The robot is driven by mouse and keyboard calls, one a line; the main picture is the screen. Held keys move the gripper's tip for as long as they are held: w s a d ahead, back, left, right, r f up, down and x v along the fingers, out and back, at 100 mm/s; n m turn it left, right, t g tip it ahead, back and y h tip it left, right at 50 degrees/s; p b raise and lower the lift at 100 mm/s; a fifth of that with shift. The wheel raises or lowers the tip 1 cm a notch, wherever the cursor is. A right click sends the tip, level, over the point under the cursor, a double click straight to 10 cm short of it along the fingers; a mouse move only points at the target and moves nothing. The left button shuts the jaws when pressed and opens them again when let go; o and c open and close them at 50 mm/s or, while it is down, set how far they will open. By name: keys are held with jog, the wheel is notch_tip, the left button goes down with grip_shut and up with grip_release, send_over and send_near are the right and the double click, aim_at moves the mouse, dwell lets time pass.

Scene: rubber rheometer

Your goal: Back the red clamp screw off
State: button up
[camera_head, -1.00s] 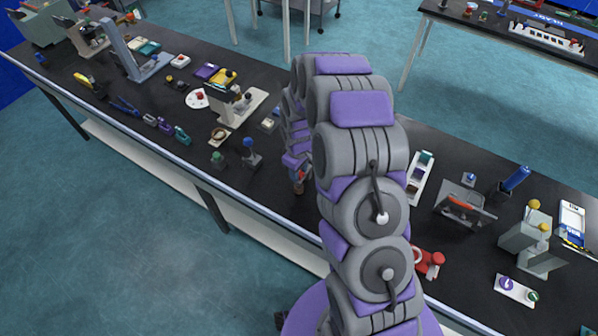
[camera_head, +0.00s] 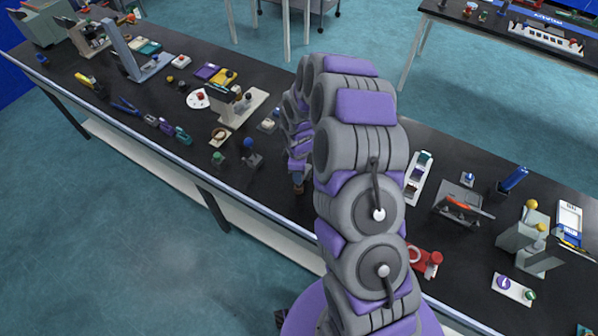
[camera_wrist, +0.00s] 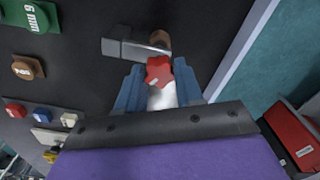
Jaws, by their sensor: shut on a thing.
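The red clamp screw (camera_wrist: 157,70) shows in the wrist view as a red lobed knob. It sits between the two blue-grey fingers of my gripper (camera_wrist: 159,74), which is shut on it. Beyond the knob, a grey metal bar (camera_wrist: 130,49) and a brown rounded piece (camera_wrist: 160,39) lie over the black bench top. A whitish part shows between the fingers, below the knob. In the head view my gripper (camera_head: 298,174) is low over the front part of the bench, and I cannot make out the screw there.
In the wrist view a green "6 mm" piece (camera_wrist: 28,17) and a brown piece (camera_wrist: 27,68) lie at left. The bench's front edge (camera_wrist: 240,45) runs at right. In the head view a green knob (camera_head: 218,157) and blue-knobbed piece (camera_head: 249,145) stand left of my gripper.

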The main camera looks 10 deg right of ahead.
jog(key=n, duration=0.3)
jog(key=shift+p, duration=0.3)
jog(key=shift+s+n+p, duration=0.1)
jog(key=shift+n+p, duration=0.3)
jog(key=shift+n, duration=1.9)
jog(key=o, duration=0.9)
